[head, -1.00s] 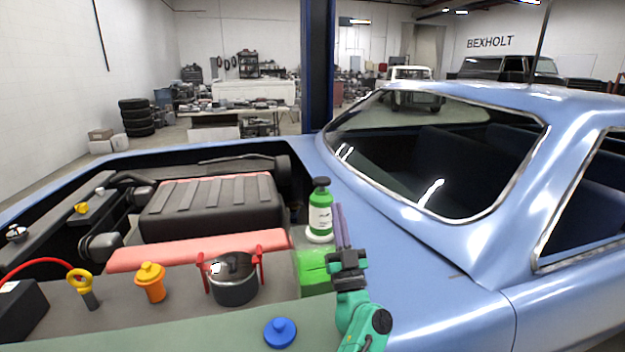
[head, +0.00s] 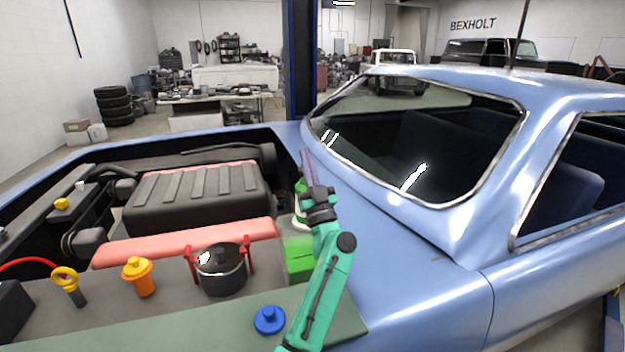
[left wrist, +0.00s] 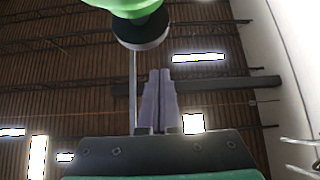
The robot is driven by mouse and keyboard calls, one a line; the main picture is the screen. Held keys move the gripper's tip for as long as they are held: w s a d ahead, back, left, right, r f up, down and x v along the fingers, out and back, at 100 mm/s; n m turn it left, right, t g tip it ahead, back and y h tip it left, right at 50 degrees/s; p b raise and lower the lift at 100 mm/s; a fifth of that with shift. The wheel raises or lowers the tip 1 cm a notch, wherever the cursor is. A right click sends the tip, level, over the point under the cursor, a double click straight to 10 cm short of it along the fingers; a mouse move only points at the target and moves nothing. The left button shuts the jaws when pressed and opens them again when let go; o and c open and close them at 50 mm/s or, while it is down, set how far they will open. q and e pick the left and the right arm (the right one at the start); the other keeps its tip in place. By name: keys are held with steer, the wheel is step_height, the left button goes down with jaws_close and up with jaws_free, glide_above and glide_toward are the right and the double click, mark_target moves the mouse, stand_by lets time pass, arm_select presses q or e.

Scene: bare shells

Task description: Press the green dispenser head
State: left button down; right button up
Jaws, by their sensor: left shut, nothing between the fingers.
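The green dispenser bottle (head: 299,187) stands by the rear edge of the engine bay, in the middle of the head view. My left gripper (head: 306,153) is in front of it and hides its head and most of its body. The purple fingers are shut and empty, point up, and their tips are higher in the picture than the visible green of the bottle. In the left wrist view, the shut fingers (left wrist: 160,76) show below a rounded green part with a black rim (left wrist: 142,32), apart from it in the picture. I cannot tell whether anything touches. My right gripper is not in view.
A green block (head: 299,262) lies just below the bottle in the picture, beside my forearm. A dark pot with red handles (head: 222,272), an orange container (head: 138,278) and a blue knob-topped lid (head: 269,320) are to the left. The blue car's windscreen (head: 420,150) rises to the right.

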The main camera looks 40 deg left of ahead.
arm_select(q)
steer(key=f+b, duration=0.3)
steer(key=f, duration=0.1)
steer(key=shift+w+f, duration=0.2)
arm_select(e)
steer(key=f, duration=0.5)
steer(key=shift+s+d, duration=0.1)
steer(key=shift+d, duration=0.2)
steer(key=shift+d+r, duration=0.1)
arm_select(q)
steer(key=shift+d+f+b, duration=0.1)
steer(key=shift+f+b, duration=0.2)
steer(key=shift+f, duration=0.85)
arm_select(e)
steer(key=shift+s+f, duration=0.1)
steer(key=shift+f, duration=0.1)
arm_select(q)
step_height(320, 180, up, 5)
steer(key=p, duration=0.5)
steer(key=b+v, duration=0.4)
steer(key=v, duration=0.6)
steer(key=shift+s, duration=0.4)
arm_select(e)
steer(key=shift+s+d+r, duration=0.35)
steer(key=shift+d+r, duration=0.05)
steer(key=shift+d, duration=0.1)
